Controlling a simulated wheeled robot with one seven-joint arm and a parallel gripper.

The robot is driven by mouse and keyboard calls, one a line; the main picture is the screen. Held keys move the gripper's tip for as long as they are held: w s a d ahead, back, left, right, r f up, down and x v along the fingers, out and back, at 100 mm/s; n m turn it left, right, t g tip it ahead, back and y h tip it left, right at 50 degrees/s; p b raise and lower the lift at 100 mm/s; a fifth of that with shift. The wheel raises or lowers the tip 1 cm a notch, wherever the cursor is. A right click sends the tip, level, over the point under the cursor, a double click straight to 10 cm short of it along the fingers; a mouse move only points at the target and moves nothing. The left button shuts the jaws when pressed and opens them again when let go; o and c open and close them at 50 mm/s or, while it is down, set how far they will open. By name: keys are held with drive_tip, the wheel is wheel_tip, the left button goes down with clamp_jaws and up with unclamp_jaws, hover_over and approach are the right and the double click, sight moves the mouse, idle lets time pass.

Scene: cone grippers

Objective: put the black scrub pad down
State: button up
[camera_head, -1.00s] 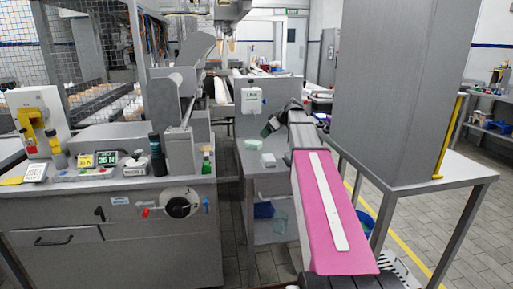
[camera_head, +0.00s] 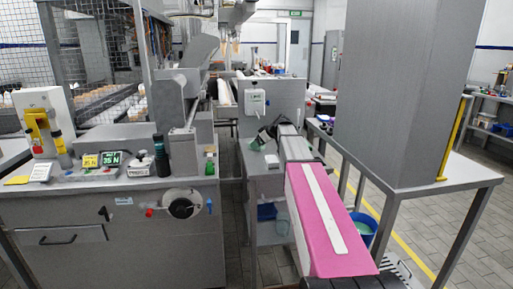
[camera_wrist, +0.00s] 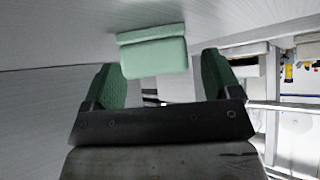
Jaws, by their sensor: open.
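My gripper (camera_head: 258,140) is over the narrow grey worktop in the middle of the head view. In the wrist view its two dark green fingers (camera_wrist: 158,78) are spread apart with nothing between them. A pale green block (camera_wrist: 153,57) with a slightly darker band along its far edge lies on the grey surface just beyond the fingers, apart from them. I cannot make out a black scrub pad in either view.
A small pale block (camera_head: 272,161) lies on the worktop near my gripper. A white box (camera_head: 253,101) is on the grey panel behind. A tall grey cabinet (camera_head: 395,95) stands on a table at the right. A machine bench (camera_head: 110,225) fills the left.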

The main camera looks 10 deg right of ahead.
drive_tip(key=shift+w+a+f, duration=0.25)
drive_tip(key=shift+a+f, duration=0.05)
drive_tip(key=shift+f, duration=0.05)
drive_tip(key=c, duration=1.1)
drive_tip(key=shift+o, duration=0.2)
drive_tip(key=shift+r, duration=0.1)
